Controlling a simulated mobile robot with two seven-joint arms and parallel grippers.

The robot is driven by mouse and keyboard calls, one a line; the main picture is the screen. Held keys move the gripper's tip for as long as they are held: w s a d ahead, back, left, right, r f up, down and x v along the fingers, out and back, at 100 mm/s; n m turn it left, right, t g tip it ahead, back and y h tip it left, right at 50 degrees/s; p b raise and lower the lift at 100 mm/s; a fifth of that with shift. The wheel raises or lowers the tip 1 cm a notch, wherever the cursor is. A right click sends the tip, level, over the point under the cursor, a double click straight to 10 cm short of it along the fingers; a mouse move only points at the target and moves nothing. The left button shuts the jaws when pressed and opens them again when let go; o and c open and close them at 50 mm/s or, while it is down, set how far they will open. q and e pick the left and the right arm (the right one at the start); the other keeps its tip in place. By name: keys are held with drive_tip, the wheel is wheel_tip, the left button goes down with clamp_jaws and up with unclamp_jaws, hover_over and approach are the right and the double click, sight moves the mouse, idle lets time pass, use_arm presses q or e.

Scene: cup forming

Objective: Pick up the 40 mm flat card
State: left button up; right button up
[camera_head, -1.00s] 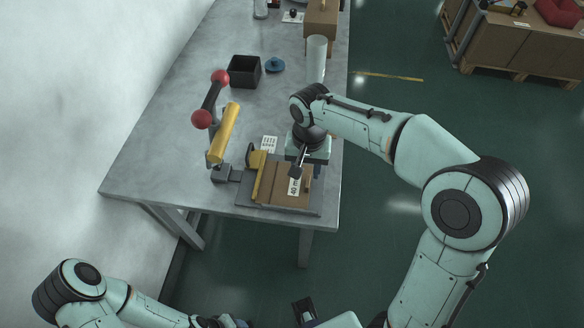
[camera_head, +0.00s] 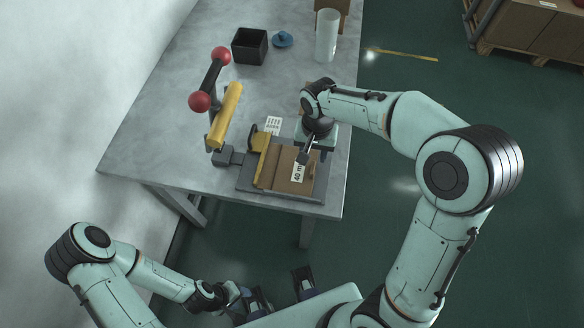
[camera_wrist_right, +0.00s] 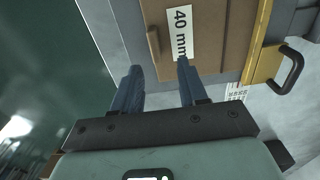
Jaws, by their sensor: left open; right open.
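The brown flat card with a white "40 mm" label (camera_head: 298,172) lies on a grey base plate (camera_head: 252,190) at the table's near edge. In the right wrist view the label (camera_wrist_right: 180,32) and a small brown tab (camera_wrist_right: 153,40) on the card show clearly. My right gripper (camera_head: 306,155) is over the card's right part, open and empty. In the right wrist view its fingers (camera_wrist_right: 158,68) stand apart at the tab's end, one fingertip overlapping the label's edge. Contact cannot be told. My left gripper (camera_head: 277,284) is open and empty, off the table's near side.
A press lever with red balls (camera_head: 200,102) and a yellow bar (camera_head: 226,117) rise left of the card. A yellow handled guide (camera_wrist_right: 265,62) borders it. A black box (camera_head: 250,46), blue lid (camera_head: 283,39) and white cylinder (camera_head: 327,36) stand farther back.

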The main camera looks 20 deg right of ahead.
sight(313, 165)
drive_tip(key=f, duration=0.2)
drive_tip(key=s+f, duration=0.1)
drive_tip(key=f, duration=0.1)
drive_tip(key=shift+f, duration=0.5)
clamp_jaws()
drive_tip(key=shift+r, duration=0.15)
